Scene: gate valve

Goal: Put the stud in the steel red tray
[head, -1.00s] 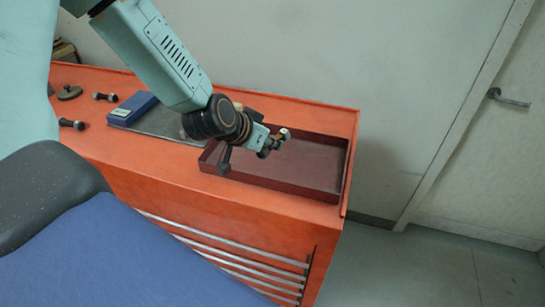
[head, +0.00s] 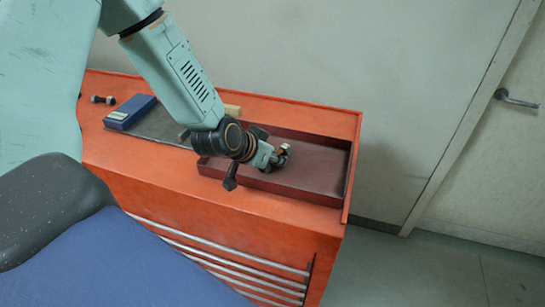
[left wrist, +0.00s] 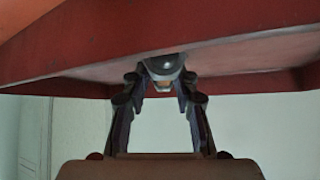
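The red steel tray (head: 315,172) lies on the right part of the orange cabinet top. My left gripper (head: 278,156) reaches over the tray's left half, low over its inside. In the left wrist view its fingers (left wrist: 162,78) close in on a grey metal stud (left wrist: 165,66), with the tray floor (left wrist: 240,58) and wall close by. In the head view the stud (head: 285,147) shows as a small pale end at the fingertips. I cannot tell whether it touches the tray floor. My right gripper is not in view.
A blue box (head: 131,111) sits on a dark mat (head: 165,126) left of the tray. Another dark stud (head: 103,99) lies farther left on the orange cabinet (head: 220,205). The tray's right half is empty. A wall stands behind the cabinet.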

